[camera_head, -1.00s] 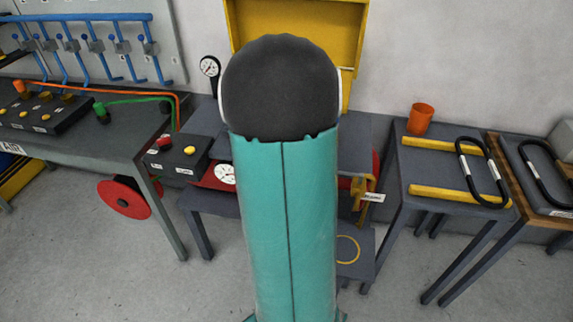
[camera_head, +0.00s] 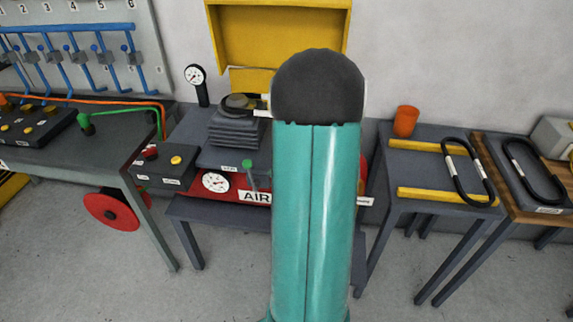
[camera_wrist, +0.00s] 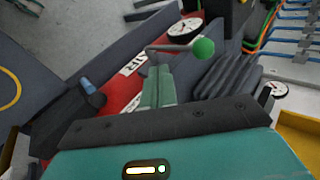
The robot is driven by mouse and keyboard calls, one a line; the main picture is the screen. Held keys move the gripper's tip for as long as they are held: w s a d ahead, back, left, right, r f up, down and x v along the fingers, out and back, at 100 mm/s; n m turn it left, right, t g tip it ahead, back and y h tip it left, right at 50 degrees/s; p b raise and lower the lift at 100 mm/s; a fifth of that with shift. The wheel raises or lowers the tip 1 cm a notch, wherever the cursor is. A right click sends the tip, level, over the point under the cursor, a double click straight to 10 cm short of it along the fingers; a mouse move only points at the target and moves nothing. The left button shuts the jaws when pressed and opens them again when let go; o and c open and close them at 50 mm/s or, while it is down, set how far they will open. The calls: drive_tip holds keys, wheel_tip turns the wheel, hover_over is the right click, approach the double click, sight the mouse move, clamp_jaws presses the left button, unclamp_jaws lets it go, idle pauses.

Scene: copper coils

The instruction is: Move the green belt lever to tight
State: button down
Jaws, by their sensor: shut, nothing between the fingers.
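The green belt lever (camera_head: 249,172) stands at the red AIR-labelled base, left of my arm in the head view. In the wrist view its green ball knob (camera_wrist: 204,48) sits at the end of a grey rod, just beyond and right of my fingers. My gripper (camera_wrist: 160,72) is shut and empty, its green fingers close to the rod. I cannot tell whether they touch it. In the head view my gripper is hidden behind my arm. A tight marking cannot be made out.
A round white gauge (camera_head: 215,182) and a grey stepped stack (camera_head: 237,126) are near the lever. A blue-tipped dark handle (camera_wrist: 88,90) lies left of my fingers in the wrist view. A black button box (camera_head: 165,166) stands to the left, and a table with yellow rails (camera_head: 448,194) to the right.

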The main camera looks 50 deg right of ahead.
sight(250, 173)
drive_tip(key=w, duration=0.1)
drive_tip(key=w+f, duration=0.1)
drive_tip(key=w+a+f, duration=0.1)
drive_tip(key=shift+w+a, duration=0.1)
drive_tip(key=shift+w, duration=0.3)
drive_tip(key=shift+w+a, duration=0.2)
drive_tip(key=shift+w, duration=0.5)
drive_tip(key=shift+w+a+g+h, duration=0.3)
drive_tip(key=shift+w+a+g, duration=0.1)
drive_tip(key=shift+w+g, duration=0.3)
drive_tip(key=shift+w+a+f, duration=0.1)
drive_tip(key=shift+w+a, duration=0.3)
drive_tip(key=shift+w, duration=0.4)
drive_tip(key=shift+w+a+f, duration=0.1)
drive_tip(key=shift+w+a, duration=0.3)
drive_tip(key=shift+w, duration=0.35)
drive_tip(key=shift+w, duration=0.1)
drive_tip(key=shift+r, duration=0.1)
